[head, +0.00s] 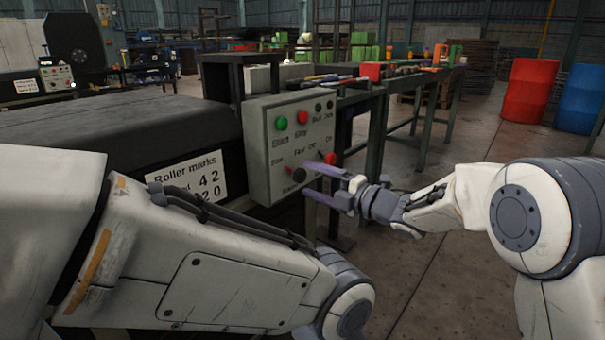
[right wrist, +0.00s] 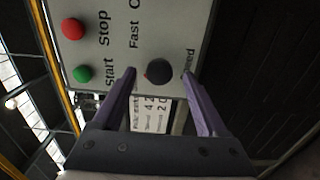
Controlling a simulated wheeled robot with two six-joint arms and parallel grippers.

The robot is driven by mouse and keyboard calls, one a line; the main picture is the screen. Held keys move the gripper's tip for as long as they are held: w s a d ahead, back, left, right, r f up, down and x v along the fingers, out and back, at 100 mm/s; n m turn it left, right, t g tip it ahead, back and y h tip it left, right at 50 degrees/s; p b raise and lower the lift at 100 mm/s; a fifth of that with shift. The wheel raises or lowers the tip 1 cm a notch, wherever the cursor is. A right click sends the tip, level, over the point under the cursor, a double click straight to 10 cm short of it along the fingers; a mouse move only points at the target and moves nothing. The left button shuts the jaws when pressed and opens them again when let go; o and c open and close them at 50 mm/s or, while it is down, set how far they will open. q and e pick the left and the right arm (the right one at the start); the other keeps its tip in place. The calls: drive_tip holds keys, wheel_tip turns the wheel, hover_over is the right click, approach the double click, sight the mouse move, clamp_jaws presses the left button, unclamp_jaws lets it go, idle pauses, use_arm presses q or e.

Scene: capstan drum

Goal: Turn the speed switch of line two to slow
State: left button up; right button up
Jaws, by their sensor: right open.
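A grey control panel (head: 262,150) stands on the end of the near machine in the head view. Low on it is a round dark knob (head: 298,175), which also shows in the right wrist view (right wrist: 158,71) beside the lettering "Speed" and "Fast". I cannot tell clearly which setting it points to. My right gripper (head: 309,179) is open in front of the knob. In the right wrist view its two purple fingers (right wrist: 159,76) lie on either side of the knob, with gaps visible. My left arm crosses the foreground; its gripper is out of view.
The panel also has a green button (head: 281,123), a red button (head: 302,117) and a red switch (head: 329,158) near my upper finger. A "Roller marks" sign (head: 187,180) is left of it. Another panel (head: 57,77) stands far left.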

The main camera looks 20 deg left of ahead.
drive_tip(key=p+v, duration=0.1)
drive_tip(key=v, duration=0.5)
drive_tip(key=shift+d, duration=0.35)
drive_tip(key=shift+s, duration=0.1)
drive_tip(key=s+d+m+t+h+p, duration=0.1)
drive_tip(key=s+d+m+h+p, duration=0.25)
drive_tip(key=m+h, duration=0.35)
drive_tip(key=s+d+m+t+h+p, duration=0.25)
drive_tip(key=d+m+h, duration=0.2)
drive_tip(key=m, duration=0.45)
drive_tip(key=s+d+f+m+g+h+p, duration=0.15)
drive_tip(key=s+d+m+g, duration=0.35)
drive_tip(key=s, duration=0.9)
drive_tip(key=s+d+f+m+g+h+p, duration=0.1)
drive_tip(key=s+d+m+g+h+p, duration=0.3)
drive_tip(key=s, duration=1)
wheel_tip(320, 180, up, 36)
drive_tip(key=y+p, duration=0.1)
drive_tip(key=p, duration=3.4)
drive_tip(key=shift+w+d+g, duration=0.35)
drive_tip(key=shift+d, duration=0.1)
